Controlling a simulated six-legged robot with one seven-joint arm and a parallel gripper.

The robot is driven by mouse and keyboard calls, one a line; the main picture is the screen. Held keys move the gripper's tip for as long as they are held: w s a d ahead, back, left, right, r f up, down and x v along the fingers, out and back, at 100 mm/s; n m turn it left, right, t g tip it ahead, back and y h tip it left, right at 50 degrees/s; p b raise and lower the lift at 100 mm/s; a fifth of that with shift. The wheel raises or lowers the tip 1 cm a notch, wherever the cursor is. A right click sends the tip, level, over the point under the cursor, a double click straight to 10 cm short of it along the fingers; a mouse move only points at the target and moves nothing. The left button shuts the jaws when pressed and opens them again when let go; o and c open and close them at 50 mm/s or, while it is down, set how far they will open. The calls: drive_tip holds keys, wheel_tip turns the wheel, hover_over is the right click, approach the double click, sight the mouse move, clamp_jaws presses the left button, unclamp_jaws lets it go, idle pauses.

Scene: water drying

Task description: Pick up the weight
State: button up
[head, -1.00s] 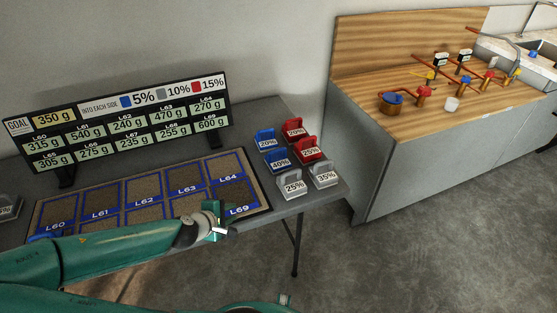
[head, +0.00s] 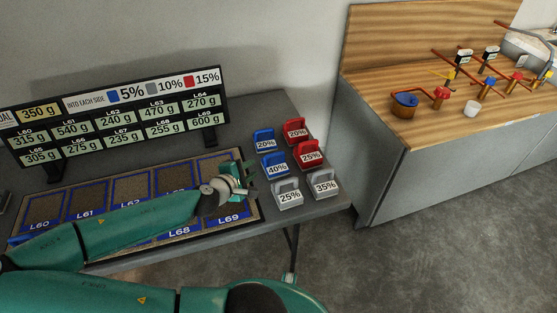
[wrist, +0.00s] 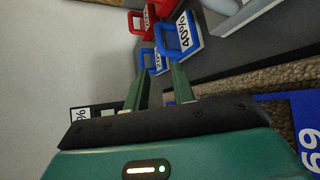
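Several handled weights sit on the right end of the grey table. They are a blue 20% weight (head: 264,138), a blue 40% weight (head: 273,162), a red 20% weight (head: 297,130), a red 25% weight (head: 310,153), a grey 25% weight (head: 287,196) and a grey 35% weight (head: 324,183). My gripper (head: 250,170) is just left of the blue 40% weight, over the mat's right end. In the wrist view my gripper (wrist: 159,78) has its fingers apart with nothing held. The blue 40% weight (wrist: 187,40) and another blue weight (wrist: 147,58) show beyond the fingertips.
A mat (head: 262,218) with labelled squares lies left of the weights. A goal sign (head: 108,128) stands behind it. A wood-topped counter (head: 420,130) with pipes and valves is at the right, across a floor gap.

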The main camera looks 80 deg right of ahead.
sight(271, 156)
drive_tip(key=x, duration=0.8)
drive_tip(key=shift+d+f, duration=0.15)
drive_tip(key=shift+d, duration=0.1)
drive_tip(key=shift+x, duration=2.75)
drive_tip(key=shift+s, duration=0.15)
clamp_jaws()
